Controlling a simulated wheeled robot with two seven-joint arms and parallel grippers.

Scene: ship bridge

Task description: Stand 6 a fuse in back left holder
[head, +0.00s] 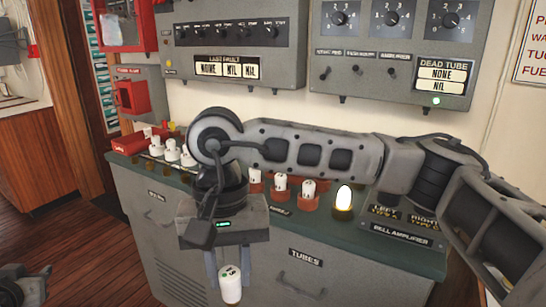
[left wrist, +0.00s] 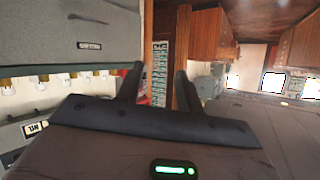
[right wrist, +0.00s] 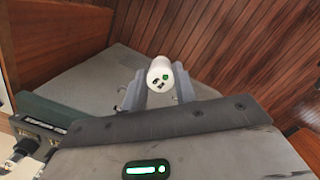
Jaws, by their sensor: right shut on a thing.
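My right gripper (head: 229,272) is shut on a white cylindrical fuse (head: 230,286), hanging in front of the cabinet's face, below the bench top. White fuses stand on the bench in reddish holders, including a left one (head: 254,178), a middle one (head: 280,183) and one further right (head: 308,188). A glowing one (head: 344,198) stands at the right. My right arm hides part of the holder area. My left gripper (left wrist: 158,72) is open and empty.
White pieces (head: 187,157) stand in a row on the left of the green bench top (head: 128,158), near a red box (head: 126,140). A bell amplifier panel (head: 400,228) is at the right end. Switch panels (head: 235,75) hang on the wall behind.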

